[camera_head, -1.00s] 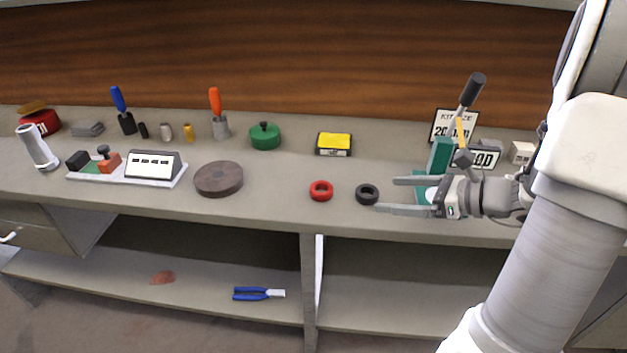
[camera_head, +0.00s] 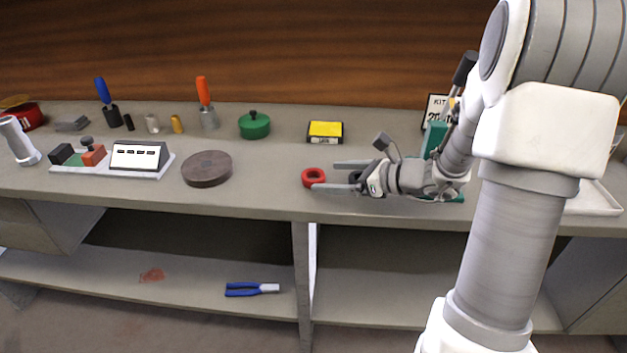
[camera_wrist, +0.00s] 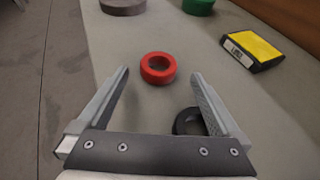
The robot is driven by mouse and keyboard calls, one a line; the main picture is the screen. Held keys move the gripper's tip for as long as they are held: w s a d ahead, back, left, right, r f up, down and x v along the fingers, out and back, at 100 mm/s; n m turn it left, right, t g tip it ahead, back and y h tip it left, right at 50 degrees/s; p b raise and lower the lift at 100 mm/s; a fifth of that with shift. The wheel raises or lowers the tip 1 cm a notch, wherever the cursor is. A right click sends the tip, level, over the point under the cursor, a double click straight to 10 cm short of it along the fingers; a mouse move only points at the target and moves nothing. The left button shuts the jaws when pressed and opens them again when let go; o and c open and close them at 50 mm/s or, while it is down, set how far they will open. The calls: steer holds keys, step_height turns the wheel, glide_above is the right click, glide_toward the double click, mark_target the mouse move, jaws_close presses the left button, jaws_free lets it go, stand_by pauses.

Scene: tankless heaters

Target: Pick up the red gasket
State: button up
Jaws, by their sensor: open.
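The red gasket (camera_head: 313,178) is a small thick ring lying flat on the workbench. In the wrist view the red gasket (camera_wrist: 158,68) lies ahead of the fingertips, roughly in line with the gap between them. My gripper (camera_head: 325,175) is open and empty, its fingers pointing left toward the ring. The wrist view shows my gripper (camera_wrist: 160,75) with its fingers wide apart. In the head view the fingertips are close to the gasket's right side; I cannot tell if they touch it.
A black ring (camera_wrist: 190,122) lies beside the right finger in the wrist view, partly hidden. A yellow-topped box (camera_head: 325,132), a green lidded pot (camera_head: 254,125) and a brown disc (camera_head: 207,169) stand around. The bench's front edge (camera_head: 250,210) is close.

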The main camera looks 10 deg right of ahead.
mark_target(318, 176)
steer(key=b+x, duration=0.1)
steer(key=x, duration=0.3)
steer(key=shift+a, duration=0.15)
steer(key=shift+c, duration=0.3)
steer(key=c, duration=1.3)
